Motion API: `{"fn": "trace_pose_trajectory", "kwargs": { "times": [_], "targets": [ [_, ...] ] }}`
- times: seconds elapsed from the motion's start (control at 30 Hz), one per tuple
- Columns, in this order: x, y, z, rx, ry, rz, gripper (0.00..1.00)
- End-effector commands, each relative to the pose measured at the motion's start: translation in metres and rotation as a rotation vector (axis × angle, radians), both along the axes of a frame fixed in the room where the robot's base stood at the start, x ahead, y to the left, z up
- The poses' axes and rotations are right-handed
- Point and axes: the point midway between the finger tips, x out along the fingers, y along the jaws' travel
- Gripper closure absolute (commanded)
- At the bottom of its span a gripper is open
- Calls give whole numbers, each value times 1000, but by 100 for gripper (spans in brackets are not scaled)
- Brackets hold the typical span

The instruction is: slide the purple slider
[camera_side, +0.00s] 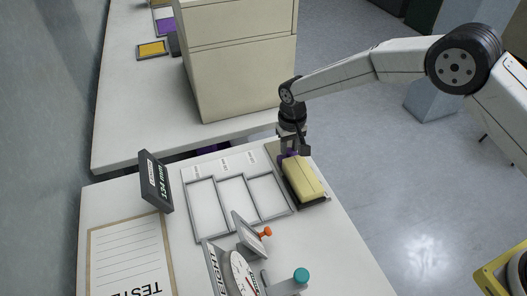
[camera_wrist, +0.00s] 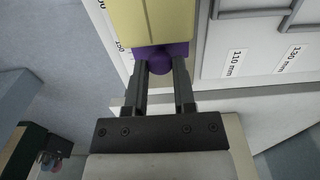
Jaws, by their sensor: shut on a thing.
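The purple slider shows in the wrist view (camera_wrist: 160,62) as a purple block with a round knob, set against the end of a yellow block (camera_wrist: 152,22). In the side view the purple slider (camera_side: 287,157) is partly hidden behind my gripper, at the far end of the yellow block (camera_side: 304,179), which lies on a dark base. My gripper (camera_wrist: 160,72) has its two dark fingers on either side of the purple knob, shut on it. In the side view my gripper (camera_side: 293,151) points down at the table's far right part.
A scale strip with printed numbers runs beside the yellow block. Grey-framed trays (camera_side: 237,205) lie left of it, with labels above. An orange-knobbed plate (camera_side: 264,233), a dial gauge (camera_side: 243,272), a teal knob (camera_side: 301,275) and a dark display (camera_side: 156,181) stand nearby. A beige cabinet (camera_side: 240,60) stands behind.

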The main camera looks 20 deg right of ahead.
Motion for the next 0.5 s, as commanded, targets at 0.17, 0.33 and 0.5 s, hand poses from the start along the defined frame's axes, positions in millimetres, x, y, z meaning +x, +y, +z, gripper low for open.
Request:
{"fn": "trace_pose_trajectory", "kwargs": {
  "times": [0.17,0.33,0.5],
  "targets": [
    [13,1,0,1,-1,0,100],
    [26,1,0,1,-2,0,100],
    [36,1,1,2,-2,0,100]
  ]
}}
